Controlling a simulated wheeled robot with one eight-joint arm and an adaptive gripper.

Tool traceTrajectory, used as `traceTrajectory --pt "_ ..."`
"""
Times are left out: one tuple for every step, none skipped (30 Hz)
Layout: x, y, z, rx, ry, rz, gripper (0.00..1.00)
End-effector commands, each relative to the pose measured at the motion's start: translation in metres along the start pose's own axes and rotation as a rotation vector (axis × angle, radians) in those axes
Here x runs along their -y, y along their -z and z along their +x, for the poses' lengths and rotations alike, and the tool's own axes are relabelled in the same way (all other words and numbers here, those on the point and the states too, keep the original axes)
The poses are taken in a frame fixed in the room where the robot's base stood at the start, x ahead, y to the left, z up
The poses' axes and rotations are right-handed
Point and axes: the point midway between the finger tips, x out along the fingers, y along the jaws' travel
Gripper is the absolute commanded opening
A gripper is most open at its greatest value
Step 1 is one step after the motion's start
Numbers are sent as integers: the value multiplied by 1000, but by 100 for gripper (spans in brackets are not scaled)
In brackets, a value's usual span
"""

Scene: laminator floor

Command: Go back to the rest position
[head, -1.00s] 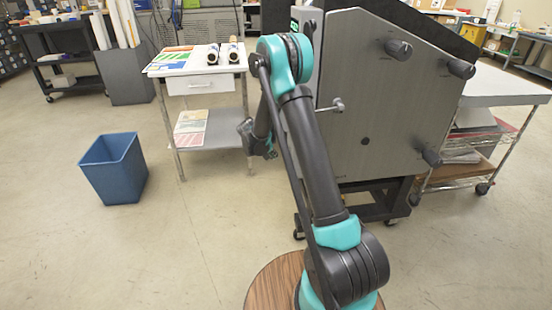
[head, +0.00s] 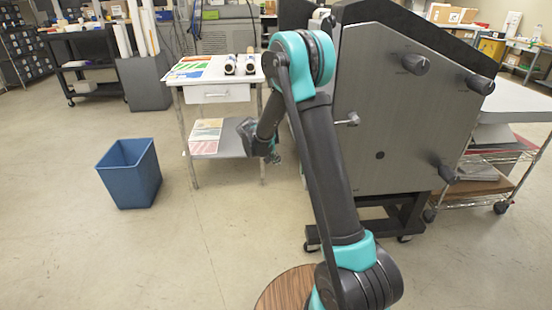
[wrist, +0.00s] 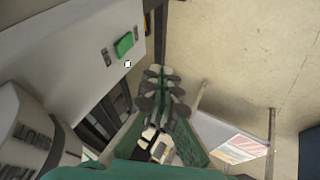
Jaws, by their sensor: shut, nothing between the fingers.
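My arm rises from the bottom right of the head view to a high teal elbow, then folds down to the left. My gripper (head: 272,152) hangs low at its end, in front of the white side table (head: 222,92) and left of the grey laminator (head: 385,130). The gripper is small and dark there. In the wrist view my gripper (wrist: 159,74) shows its jointed fingers close together, with nothing between them. It appears apart from a pale panel with a green button (wrist: 124,44) at upper left.
A blue bin (head: 130,175) stands on the floor at left. The side table bears rolls and coloured sheets, with papers (head: 206,135) on its lower shelf. A wire cart (head: 500,165) stands at right. The floor between bin and arm is clear.

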Motion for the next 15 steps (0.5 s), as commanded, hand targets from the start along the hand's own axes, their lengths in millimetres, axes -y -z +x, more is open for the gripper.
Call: traceTrajectory --pt "-2 -1 -1 1 2 0 0" --pt "-4 -2 -2 3 4 -1 0" --pt "-8 -4 -4 5 9 -2 0" --pt "-13 -7 -7 8 14 -2 0" --pt "-18 -10 -10 12 20 -3 0" --pt "-27 -15 -15 18 32 -5 0" --pt "-34 -20 -19 23 40 -7 0" --pt "-41 -25 -23 29 51 -8 0" --pt "-52 -33 -30 35 66 -11 0" --pt "-60 -40 -34 40 79 -12 0" --pt "-67 -47 -39 44 91 -14 0" --pt "-76 -56 -45 50 108 -17 0" --pt "-84 -63 -50 54 120 -18 0" --pt "-90 -71 -54 58 133 -20 0" --pt "-99 -81 -60 62 148 -21 0"
